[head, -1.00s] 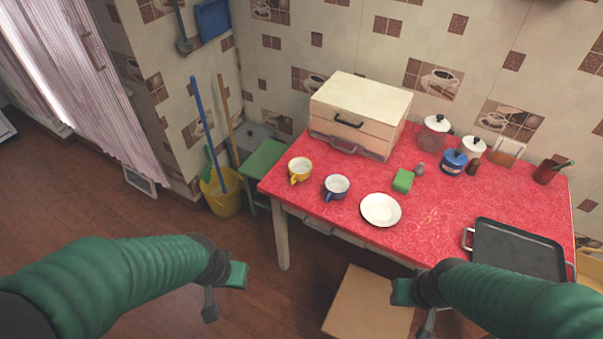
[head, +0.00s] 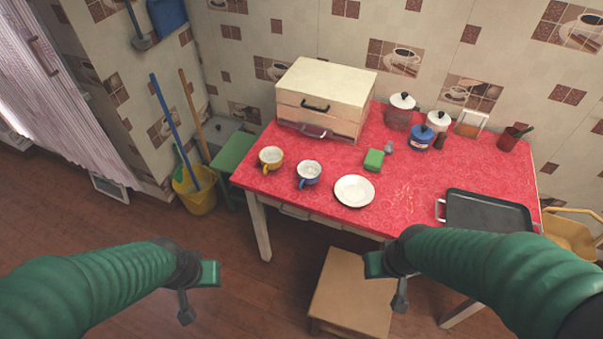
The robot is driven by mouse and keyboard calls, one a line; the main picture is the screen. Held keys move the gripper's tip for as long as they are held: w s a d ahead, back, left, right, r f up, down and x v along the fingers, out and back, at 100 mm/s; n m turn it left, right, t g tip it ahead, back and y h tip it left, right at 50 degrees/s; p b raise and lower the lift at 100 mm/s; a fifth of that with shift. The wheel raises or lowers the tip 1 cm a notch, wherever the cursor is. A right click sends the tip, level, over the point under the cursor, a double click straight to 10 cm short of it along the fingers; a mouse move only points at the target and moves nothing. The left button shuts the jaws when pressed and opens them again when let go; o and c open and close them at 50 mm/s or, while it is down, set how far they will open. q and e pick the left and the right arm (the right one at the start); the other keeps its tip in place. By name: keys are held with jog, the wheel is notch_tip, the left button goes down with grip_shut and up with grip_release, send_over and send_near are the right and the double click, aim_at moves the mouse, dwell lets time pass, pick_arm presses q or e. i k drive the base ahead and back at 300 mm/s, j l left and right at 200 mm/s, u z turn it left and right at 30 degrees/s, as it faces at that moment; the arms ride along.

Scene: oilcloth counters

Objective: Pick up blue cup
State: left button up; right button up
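The blue cup (head: 309,174) stands upright near the front edge of the red-covered table (head: 420,190). Its inside is white and its handle points toward me. It sits between a yellow cup (head: 271,158) on its left and a white plate (head: 354,191) on its right. My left gripper (head: 197,291) is in front of the table, over the floor, with its two fingers apart and nothing between them. My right gripper (head: 387,281) is also in front of the table, over a wooden stool, with its fingers apart and empty. Neither gripper touches the cup.
A bread box (head: 325,100) stands behind the cups. A green sponge (head: 373,161), a blue pot (head: 420,138) and a black tray (head: 487,212) are to the right. The wooden stool (head: 352,292) stands on the floor below the table front. A yellow bucket (head: 195,195) is at the left.

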aim_at(309, 171)
jog(key=i+j+z, duration=0.25)
jog(key=j, duration=0.7)
jog(key=j+z, duration=0.2)
jog(key=j, duration=0.75)
jog(key=i+j+z, duration=0.25)
jog(key=i+j, duration=0.15)
jog(key=i+j+z, duration=0.25)
jog(key=i+j, duration=0.25)
jog(key=i, duration=0.3)
jog(key=j+z, duration=0.05)
